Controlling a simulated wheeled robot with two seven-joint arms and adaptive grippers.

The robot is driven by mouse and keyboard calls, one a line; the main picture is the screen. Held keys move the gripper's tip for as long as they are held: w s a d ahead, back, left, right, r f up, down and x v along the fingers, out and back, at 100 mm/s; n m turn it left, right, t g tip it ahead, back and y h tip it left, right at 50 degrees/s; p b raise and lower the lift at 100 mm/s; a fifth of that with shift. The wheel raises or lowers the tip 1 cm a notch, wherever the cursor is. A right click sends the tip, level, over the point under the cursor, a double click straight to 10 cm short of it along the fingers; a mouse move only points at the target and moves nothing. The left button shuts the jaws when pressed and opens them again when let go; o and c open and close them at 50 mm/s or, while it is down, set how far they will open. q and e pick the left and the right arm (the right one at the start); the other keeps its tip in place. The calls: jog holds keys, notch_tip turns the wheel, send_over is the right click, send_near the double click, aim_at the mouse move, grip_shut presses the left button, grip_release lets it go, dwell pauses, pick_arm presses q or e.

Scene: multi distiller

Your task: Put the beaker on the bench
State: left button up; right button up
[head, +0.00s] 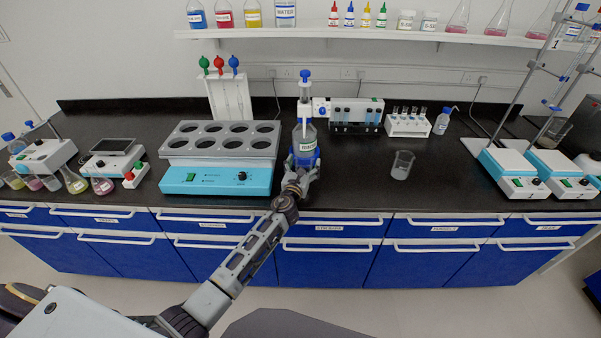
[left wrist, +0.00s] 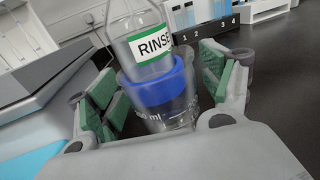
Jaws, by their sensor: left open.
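A clear beaker with a blue band and "ml" print (left wrist: 172,115) is between the fingers of my left gripper (left wrist: 165,92). The green-padded fingers are apart, one on each side of it, with a gap visible at least on the right. The head view shows this gripper (head: 301,172) low at the front of the bench (head: 350,190), in front of a RINSE bottle (head: 305,137), which also shows in the left wrist view (left wrist: 150,45). I cannot tell whether the bottle is behind the beaker or over it. Another small beaker (head: 402,165) stands on the bench to the right. My right gripper is not in view.
A teal block with round wells (head: 222,155) is close on the left of my left gripper. A white tube rack (head: 408,124) and a small bottle (head: 442,121) stand at the back right. Teal-topped stands (head: 508,168) are far right. Bare bench lies around the small beaker.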

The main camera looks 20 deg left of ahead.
pick_arm(q)
jog(key=shift+s+r, duration=0.1)
jog(key=shift+s, duration=1.75)
jog(key=shift+s+d, duration=0.15)
jog(key=shift+s, duration=2.15)
jog(key=shift+s+d, duration=0.1)
jog(key=shift+s, duration=1.75)
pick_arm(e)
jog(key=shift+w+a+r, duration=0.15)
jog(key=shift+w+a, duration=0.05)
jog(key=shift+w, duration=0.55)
